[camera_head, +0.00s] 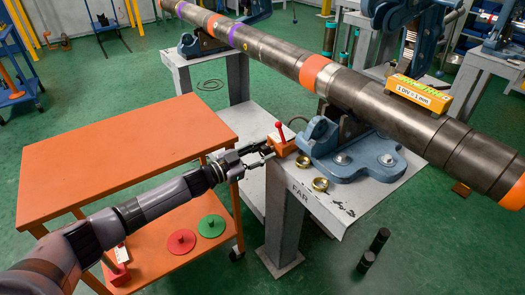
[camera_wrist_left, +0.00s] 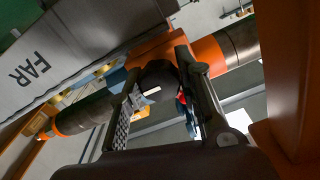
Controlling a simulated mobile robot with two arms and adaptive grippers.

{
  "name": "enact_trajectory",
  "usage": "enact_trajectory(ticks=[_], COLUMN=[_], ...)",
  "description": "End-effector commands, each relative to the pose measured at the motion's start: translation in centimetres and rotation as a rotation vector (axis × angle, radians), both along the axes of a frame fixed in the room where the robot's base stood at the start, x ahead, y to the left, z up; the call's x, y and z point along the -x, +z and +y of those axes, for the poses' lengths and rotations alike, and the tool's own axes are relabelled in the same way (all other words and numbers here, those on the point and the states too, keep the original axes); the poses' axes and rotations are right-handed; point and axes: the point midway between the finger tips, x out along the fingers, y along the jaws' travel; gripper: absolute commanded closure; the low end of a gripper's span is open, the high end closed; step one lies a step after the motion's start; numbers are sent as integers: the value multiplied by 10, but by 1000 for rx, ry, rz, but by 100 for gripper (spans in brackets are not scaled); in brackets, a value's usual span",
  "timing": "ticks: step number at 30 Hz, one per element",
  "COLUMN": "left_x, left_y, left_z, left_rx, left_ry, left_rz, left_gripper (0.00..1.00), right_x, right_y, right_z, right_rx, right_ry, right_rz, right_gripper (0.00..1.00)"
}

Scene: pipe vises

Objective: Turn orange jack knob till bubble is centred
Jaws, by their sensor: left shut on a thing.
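The small orange jack (camera_head: 283,141), with a red lever on top, sits on the grey stand beside the blue pipe vise (camera_head: 350,155). My left gripper (camera_head: 261,156) reaches its near left side. In the left wrist view, the dark round knob (camera_wrist_left: 158,76) with a white mark lies between my left gripper's (camera_wrist_left: 165,85) fingers, which are shut on it. The orange jack body (camera_wrist_left: 160,45) is just behind it. The yellow-orange level (camera_head: 419,94), marked "1 DIV = 1 mm", rests on the long pipe (camera_head: 355,92). Its bubble is too small to read. My right gripper is not visible.
An orange cart (camera_head: 115,150) stands left, with a red disc (camera_head: 182,241) and a green disc (camera_head: 212,226) on its lower shelf. Brass pieces (camera_head: 320,184) lie on the stand marked "FAR". Black cylinders (camera_head: 373,249) stand on the green floor.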

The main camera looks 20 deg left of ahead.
Motion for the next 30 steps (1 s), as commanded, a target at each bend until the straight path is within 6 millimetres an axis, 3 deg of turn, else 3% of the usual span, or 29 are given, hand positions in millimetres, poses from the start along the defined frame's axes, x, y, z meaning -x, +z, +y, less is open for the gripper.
enact_trajectory(ticks=[16,24,30], left_x=[0,0,0], left_y=[-1,0,-1], left_z=[0,0,0], left_rx=[-409,-598,-708], left_ry=[0,0,-1], left_rz=[-320,-469,-554], left_gripper=[96,96,96], right_x=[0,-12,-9], right_y=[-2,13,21], right_z=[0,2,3], right_rx=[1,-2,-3], right_ry=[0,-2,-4], right_rz=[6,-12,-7], right_gripper=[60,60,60])
